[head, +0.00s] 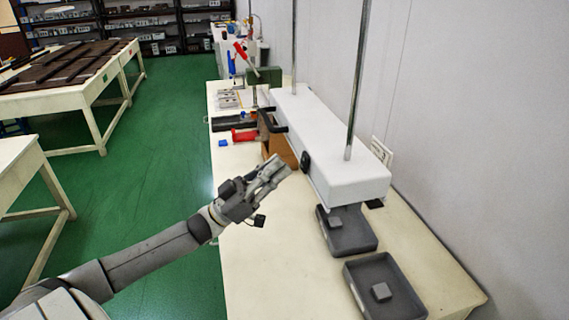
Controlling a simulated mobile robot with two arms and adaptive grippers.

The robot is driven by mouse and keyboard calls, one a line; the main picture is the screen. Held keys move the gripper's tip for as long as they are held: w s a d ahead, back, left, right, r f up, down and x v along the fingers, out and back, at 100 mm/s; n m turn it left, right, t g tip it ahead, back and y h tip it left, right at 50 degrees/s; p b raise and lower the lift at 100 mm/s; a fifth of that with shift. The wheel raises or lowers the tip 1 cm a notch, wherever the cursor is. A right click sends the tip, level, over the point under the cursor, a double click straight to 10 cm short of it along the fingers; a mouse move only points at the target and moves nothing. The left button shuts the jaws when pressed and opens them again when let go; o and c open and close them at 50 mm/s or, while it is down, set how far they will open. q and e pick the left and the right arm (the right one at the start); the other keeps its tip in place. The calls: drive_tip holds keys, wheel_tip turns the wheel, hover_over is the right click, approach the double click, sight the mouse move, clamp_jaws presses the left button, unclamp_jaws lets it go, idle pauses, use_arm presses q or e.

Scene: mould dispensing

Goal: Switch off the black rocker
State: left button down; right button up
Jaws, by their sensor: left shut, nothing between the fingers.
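The black rocker (305,161) is a small dark piece on the near left side face of the long white box-shaped unit (340,180). Whether it is on or off cannot be made out. My left gripper (284,166) is shut and empty, and reaches up from the lower left over the bench edge. Its fingertips are just left of the rocker in the picture, with a small gap; touching cannot be confirmed. My right gripper is not in view.
Two dark grey trays (348,289) with small grey blocks stand on the cream bench (290,270) at right. Two metal posts (357,80) rise at the white unit. A brown block (282,148) and a red item (244,135) lie beyond the gripper.

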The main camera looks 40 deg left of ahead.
sight(304, 159)
use_arm(q)
drive_tip(key=shift+w+d+f, duration=0.2)
drive_tip(key=shift+w+d, duration=0.5)
drive_tip(key=shift+w, duration=0.1)
drive_tip(key=b, duration=0.1)
drive_tip(key=f+t+b, duration=0.1)
drive_tip(key=b, duration=0.1)
drive_tip(key=shift+w+d+h, duration=0.2)
drive_tip(key=shift+w+h, duration=0.05)
drive_tip(key=shift+h, duration=0.05)
drive_tip(key=shift+r+p, duration=0.3)
drive_tip(key=shift+p, duration=0.05)
